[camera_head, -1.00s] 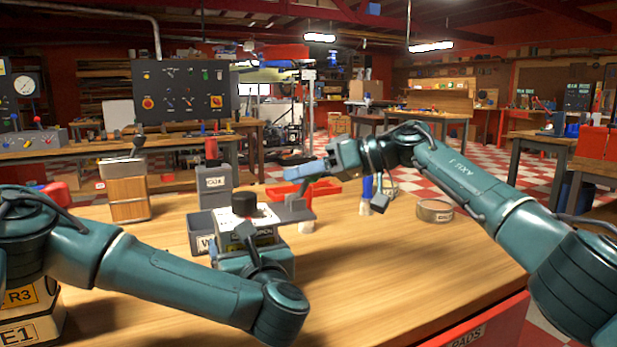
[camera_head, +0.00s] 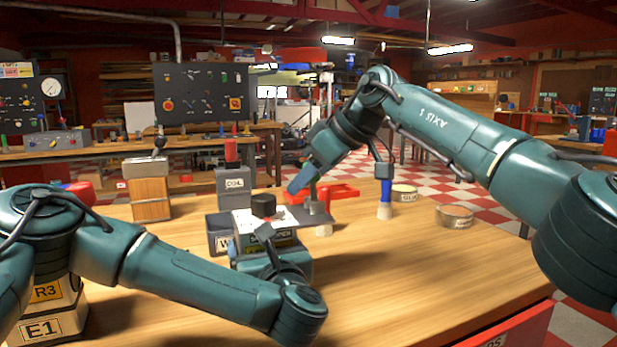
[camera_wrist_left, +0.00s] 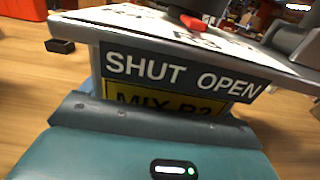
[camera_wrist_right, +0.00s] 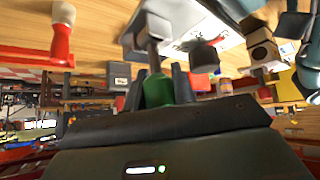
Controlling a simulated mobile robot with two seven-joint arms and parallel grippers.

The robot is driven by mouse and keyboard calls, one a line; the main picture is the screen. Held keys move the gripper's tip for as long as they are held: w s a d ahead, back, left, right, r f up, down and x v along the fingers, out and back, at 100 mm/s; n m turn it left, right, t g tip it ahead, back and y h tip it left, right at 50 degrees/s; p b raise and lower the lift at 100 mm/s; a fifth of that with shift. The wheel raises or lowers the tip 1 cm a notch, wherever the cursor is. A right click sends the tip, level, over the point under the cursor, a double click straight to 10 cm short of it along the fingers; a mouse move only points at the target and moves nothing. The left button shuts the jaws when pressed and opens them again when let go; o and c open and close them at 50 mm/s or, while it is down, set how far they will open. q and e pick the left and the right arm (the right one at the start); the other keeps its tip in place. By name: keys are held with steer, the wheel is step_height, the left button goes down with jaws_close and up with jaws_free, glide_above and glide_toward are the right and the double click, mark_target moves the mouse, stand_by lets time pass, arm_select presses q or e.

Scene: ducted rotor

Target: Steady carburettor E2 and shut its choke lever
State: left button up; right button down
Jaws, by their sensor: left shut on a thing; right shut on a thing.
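The carburettor (camera_head: 243,219) stands on the bench in the middle, with a pale top, a black knob (camera_head: 263,204) and a grey plate at its right. In the left wrist view its dark "SHUT OPEN" strip (camera_wrist_left: 180,75) is close ahead; I cannot read an E2 tag. My left gripper (camera_head: 268,250) is shut on the carburettor's near side; its fingertips are mostly hidden. My right gripper (camera_wrist_right: 158,88) is shut on a green grip (camera_wrist_right: 157,91) on a grey lever, which looks like the choke lever. In the head view it comes down from the upper right.
A unit marked E1 (camera_head: 42,328) stands at the near left, beside my left arm. Round tins (camera_head: 454,216) lie at right. The front right bench top is clear.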

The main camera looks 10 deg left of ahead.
steer(key=shift+s+a, duration=0.1)
stand_by(0.4)
steer(key=c, duration=1.1)
jaws_free()
steer(key=shift+c, duration=0.2)
steer(key=v, duration=1.2)
arm_select(q)
steer(key=o, duration=1)
